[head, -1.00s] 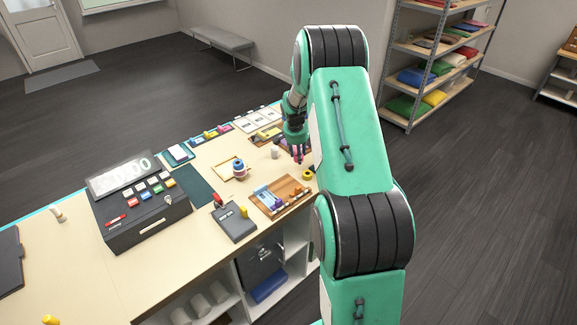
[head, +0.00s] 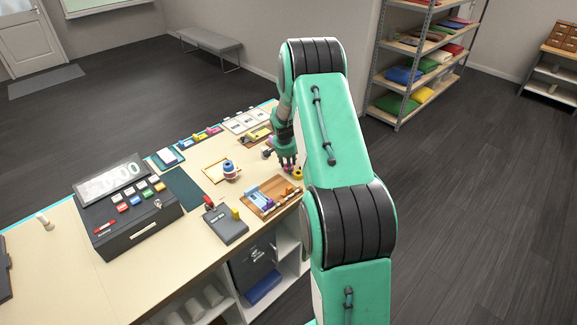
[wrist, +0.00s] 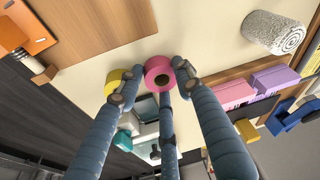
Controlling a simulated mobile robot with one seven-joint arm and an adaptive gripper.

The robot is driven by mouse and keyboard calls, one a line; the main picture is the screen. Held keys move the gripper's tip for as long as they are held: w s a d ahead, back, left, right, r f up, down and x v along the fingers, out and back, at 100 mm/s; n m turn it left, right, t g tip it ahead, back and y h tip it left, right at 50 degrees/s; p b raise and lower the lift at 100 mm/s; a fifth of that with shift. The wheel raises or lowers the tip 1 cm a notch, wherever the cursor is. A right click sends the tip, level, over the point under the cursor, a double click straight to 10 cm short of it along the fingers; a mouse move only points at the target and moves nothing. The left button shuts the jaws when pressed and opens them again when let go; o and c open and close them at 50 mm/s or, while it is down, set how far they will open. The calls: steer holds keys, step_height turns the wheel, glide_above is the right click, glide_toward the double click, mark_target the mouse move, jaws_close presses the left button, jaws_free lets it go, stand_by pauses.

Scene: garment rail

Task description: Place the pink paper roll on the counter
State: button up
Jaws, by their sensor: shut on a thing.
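The pink paper roll (wrist: 158,73) shows between my fingertips in the wrist view, its round end and dark core facing the camera. My gripper (wrist: 152,74) is shut on it. In the head view my gripper (head: 287,163) is over the right end of the counter (head: 190,234), beside the wooden tray. The roll is mostly hidden there by the fingers. I cannot tell whether the roll touches the counter.
A yellow roll (head: 297,173) is close beside my gripper. The wooden tray (head: 283,205) with small items lies in front. A blue roll stack (head: 229,169) stands to the left. A cash register (head: 130,215) is farther left. Bare counter shows between these things.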

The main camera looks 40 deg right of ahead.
steer(key=shift+f, duration=0.2)
steer(key=o, duration=1.1)
steer(key=shift+r, duration=0.2)
steer(key=v, duration=1.2)
steer(key=shift+a, duration=0.1)
